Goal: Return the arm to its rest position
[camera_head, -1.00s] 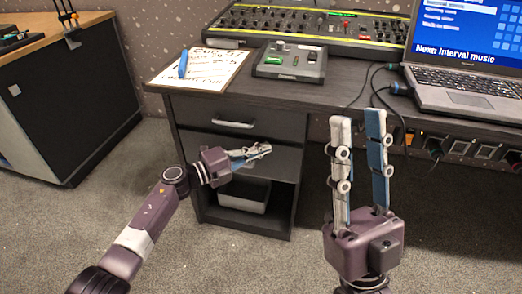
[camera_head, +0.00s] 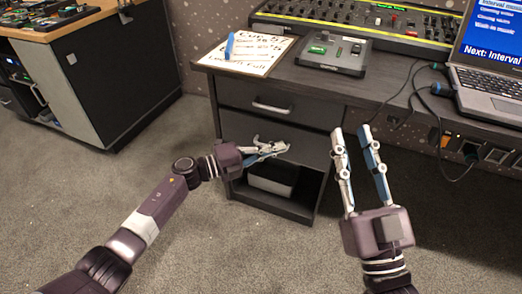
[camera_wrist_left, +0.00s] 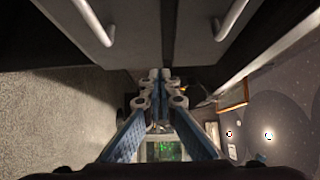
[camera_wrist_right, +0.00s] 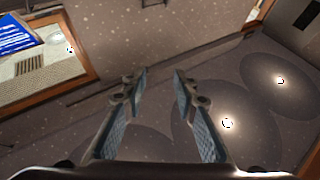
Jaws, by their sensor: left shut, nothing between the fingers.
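My left gripper (camera_head: 284,146) reaches in from the left in front of the desk's drawers (camera_head: 262,106). Its fingers are together with nothing between them; the left wrist view shows the tips meeting (camera_wrist_left: 161,75), with drawer handles beyond. I cannot tell if it touches the drawer front. My right gripper (camera_head: 351,131) points up and away in front of the desk, to the right of the drawers. Its fingers are apart and empty, as the right wrist view (camera_wrist_right: 157,76) also shows. Both arms are clear of the desk top.
The dark desk (camera_head: 398,92) bears a small control box (camera_head: 332,54), a long mixing console (camera_head: 372,20), a laptop (camera_head: 490,82) and a clipboard (camera_head: 245,54) with a blue pen (camera_head: 230,46). Cables hang at right. A grey bin (camera_head: 272,179) sits under the drawers. Carpet at left is clear.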

